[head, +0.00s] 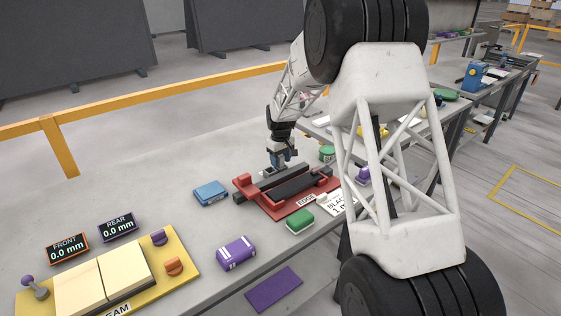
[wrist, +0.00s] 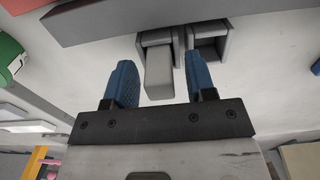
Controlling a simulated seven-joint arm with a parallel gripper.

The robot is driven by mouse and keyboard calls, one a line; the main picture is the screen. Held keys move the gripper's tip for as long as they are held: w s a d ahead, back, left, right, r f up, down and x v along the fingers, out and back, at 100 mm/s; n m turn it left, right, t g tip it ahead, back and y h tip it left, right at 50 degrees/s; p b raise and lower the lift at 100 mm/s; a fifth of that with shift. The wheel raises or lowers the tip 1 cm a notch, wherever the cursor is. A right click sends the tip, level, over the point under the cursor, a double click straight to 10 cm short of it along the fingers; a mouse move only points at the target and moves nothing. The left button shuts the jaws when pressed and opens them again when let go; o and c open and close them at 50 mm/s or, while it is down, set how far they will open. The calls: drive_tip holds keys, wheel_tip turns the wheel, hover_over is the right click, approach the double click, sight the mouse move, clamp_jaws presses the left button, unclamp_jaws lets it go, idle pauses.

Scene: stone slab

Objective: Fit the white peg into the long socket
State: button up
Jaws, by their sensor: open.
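My gripper (head: 282,163) hangs over the slab, just behind a red fixture (head: 270,209) that holds long black bars. In the wrist view its two blue fingers (wrist: 161,88) are apart. A pale grey block (wrist: 158,74), perhaps the white peg, shows between them, nearer the left finger; I cannot tell whether either finger touches it. Darker grey blocks with open recesses (wrist: 209,42) stand just beyond it; I cannot tell whether one is the long socket. In the head view the peg is too small or hidden to make out.
A blue block (head: 210,193) lies left of the fixture, a green block (head: 299,220) and a purple block (head: 236,253) in front. A yellow board (head: 178,268) with cream tiles is at front left. The slab (head: 150,205) is bare left of the blue block.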

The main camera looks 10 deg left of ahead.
sight(282, 156)
wheel_tip(282, 156, up, 12)
drive_tip(key=shift+f, duration=0.2)
idle(0.4)
idle(0.6)
drive_tip(key=s+d+r+m, duration=0.1)
drive_tip(key=s+d+r, duration=0.4)
drive_tip(key=s+d, duration=0.25)
drive_tip(key=s+d+r+m+t, duration=0.1)
drive_tip(key=s+d+r+m, duration=0.1)
drive_tip(key=s+d+r, duration=0.55)
drive_tip(key=s+d+r+m, duration=0.1)
drive_tip(key=s+d+r, duration=0.3)
drive_tip(key=s, duration=0.6)
drive_tip(key=s+d+f+m, duration=0.1)
drive_tip(key=s+d, duration=0.3)
drive_tip(key=s, duration=0.7)
drive_tip(key=s+d+f+m+t, duration=0.1)
drive_tip(key=s+d+f+m, duration=0.1)
drive_tip(key=s, duration=0.9)
drive_tip(key=s+d+f+m, duration=0.2)
drive_tip(key=s+d, duration=0.4)
drive_tip(key=s, duration=0.6)
drive_tip(key=shift+d+f+t, duration=0.2)
drive_tip(key=shift+f+t, duration=0.1)
drive_tip(key=shift+f, duration=0.15)
